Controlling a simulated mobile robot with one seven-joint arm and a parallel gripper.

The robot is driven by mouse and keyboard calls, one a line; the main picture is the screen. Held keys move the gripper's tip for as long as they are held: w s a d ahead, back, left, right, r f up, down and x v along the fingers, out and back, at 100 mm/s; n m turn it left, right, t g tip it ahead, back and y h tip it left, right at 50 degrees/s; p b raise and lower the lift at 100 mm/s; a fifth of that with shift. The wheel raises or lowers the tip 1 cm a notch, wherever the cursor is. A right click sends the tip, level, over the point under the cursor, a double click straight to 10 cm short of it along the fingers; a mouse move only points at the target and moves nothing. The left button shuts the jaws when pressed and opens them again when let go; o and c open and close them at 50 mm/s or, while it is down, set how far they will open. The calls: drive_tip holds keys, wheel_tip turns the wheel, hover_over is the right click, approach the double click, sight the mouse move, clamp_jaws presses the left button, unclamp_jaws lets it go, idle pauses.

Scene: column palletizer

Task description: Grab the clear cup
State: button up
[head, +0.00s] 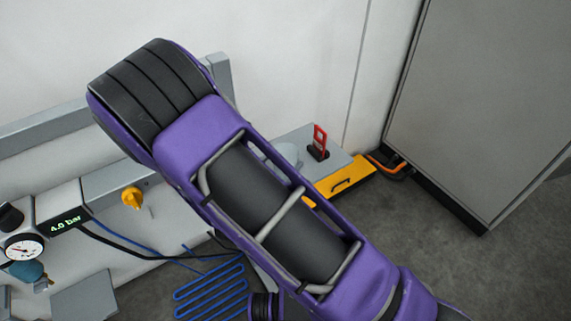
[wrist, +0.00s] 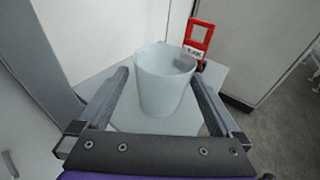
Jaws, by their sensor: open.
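The clear cup (wrist: 163,84) is a pale, see-through tumbler standing upright on a light grey surface in the wrist view. My gripper (wrist: 160,85) is open, with one finger on each side of the cup. A narrow gap shows on the left of the cup; on the right the finger is close, and I cannot tell whether it touches. In the head view the cup (head: 289,153) is partly hidden behind my purple arm, which also hides my gripper.
A red lockout handle (wrist: 199,40) stands just behind the cup to the right; it also shows in the head view (head: 320,138). A yellow box (head: 345,181) is by the grey surface (head: 338,163). A grey cabinet (head: 480,100) stands right. A pressure gauge (head: 22,247) is at left.

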sight(290, 154)
drive_tip(key=shift+b+x, duration=0.35)
drive_tip(key=shift+x, duration=2.35)
drive_tip(key=shift+s+d+f, duration=0.1)
drive_tip(key=shift+d+f, duration=0.05)
drive_tip(key=shift+f, duration=0.05)
drive_tip(key=c, duration=1.2)
drive_tip(key=shift+o, duration=0.2)
